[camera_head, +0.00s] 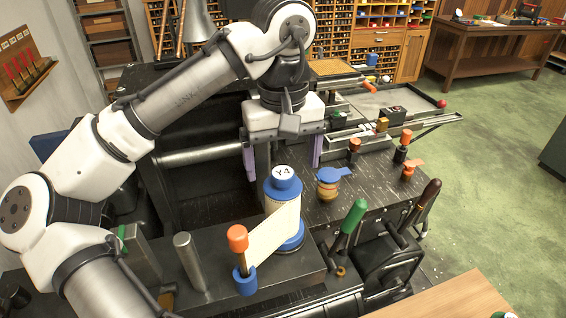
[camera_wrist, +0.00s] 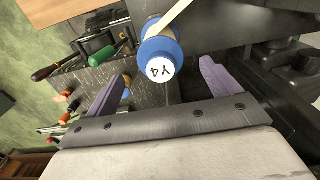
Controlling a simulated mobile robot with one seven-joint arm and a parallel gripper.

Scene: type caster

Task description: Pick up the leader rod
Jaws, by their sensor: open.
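No label marks the leader rod; a dark rod with an orange knob (camera_head: 238,238) and blue base stands at the front of the machine, and I cannot tell if it is this. A cream paper strip (camera_head: 273,236) runs from it to a blue-capped spool marked Y4 (camera_head: 283,186). My gripper (camera_head: 283,160) is open and empty, with purple fingers pointing down, behind the spool in the head view. In the wrist view, the Y4 cap (camera_wrist: 162,62) shows beyond and between the spread fingers of my gripper (camera_wrist: 160,88). The orange knob is not visible there.
A plain steel post (camera_head: 190,262) stands left of the orange-knobbed rod. A green-handled lever (camera_head: 353,216) and a brown-handled lever (camera_head: 430,193) rise at right. Green floor (camera_head: 500,190) lies open at right.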

